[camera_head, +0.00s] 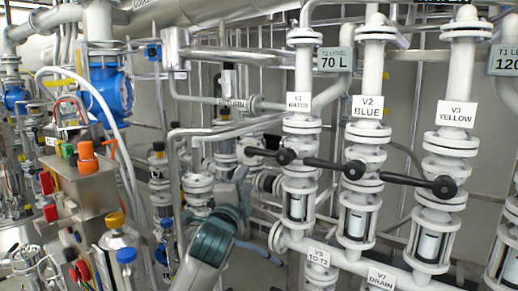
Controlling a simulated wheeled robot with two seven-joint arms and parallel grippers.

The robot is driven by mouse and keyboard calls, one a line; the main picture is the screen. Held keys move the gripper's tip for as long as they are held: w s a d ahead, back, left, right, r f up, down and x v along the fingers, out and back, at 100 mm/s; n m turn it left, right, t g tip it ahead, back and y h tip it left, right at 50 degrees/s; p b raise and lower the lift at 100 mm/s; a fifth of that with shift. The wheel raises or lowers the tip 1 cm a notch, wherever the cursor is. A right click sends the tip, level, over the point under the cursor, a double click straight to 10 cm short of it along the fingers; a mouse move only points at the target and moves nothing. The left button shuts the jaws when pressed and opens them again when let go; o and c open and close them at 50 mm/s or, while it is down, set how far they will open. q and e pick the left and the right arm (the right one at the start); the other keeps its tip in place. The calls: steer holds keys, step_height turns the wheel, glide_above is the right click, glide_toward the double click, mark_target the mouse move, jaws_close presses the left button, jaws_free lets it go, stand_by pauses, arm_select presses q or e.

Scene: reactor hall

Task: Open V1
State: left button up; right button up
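The V1 valve stands on a white flanged vertical pipe under a white label reading V1 (298,102). Its black handle (266,153) has a round hub in front of the pipe and a bar that runs left, roughly level. My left gripper (246,157) is at the left end of this bar, at the end of my grey and teal arm. It is small and crowded by pipes behind it, so I cannot tell whether its fingers are around the bar or closed. My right gripper is not in view.
The V2 handle (330,166) and V3 handle (410,181) sit to the right, both bars pointing left. Labels V5 and V7 (381,279) are on lower pipes. A display (335,59) reads 70 L. A steel control box (92,190) with coloured buttons stands left.

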arm_select(q)
steer(key=shift+s+r, duration=0.25)
steer(key=shift+r, duration=1)
steer(key=shift+w, duration=0.1)
steer(key=p+x, duration=0.5)
steer(key=x, duration=1.2)
steer(key=shift+r+p, duration=0.25)
steer(key=shift+p, duration=0.1)
steer(key=shift+w, duration=0.1)
jaws_close()
